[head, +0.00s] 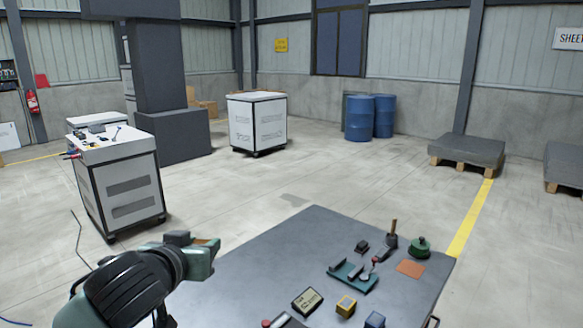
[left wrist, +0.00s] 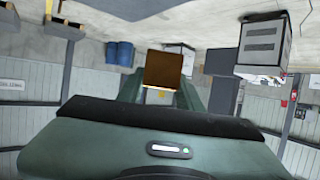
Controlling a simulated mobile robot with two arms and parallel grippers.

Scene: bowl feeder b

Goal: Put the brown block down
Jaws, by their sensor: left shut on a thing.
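The brown block (head: 207,242) shows partly in the head view, at the left gripper's tip beyond the table's far left edge. In the left wrist view the brown block (left wrist: 165,69) is a plain brown square between the green fingers. My left gripper (head: 193,248) is shut on it and holds it up in the air. The fingers hide part of the block. The grey table (head: 290,250) lies to the right of the gripper in the head view. My right gripper does not show.
On the table are a teal fixture (head: 353,275), a green round part (head: 420,248), an orange patch (head: 410,268), a yellow block (head: 346,306), a blue block (head: 375,320) and a display box (head: 307,300). The table's far left part is clear. A white cart (head: 118,190) stands at left.

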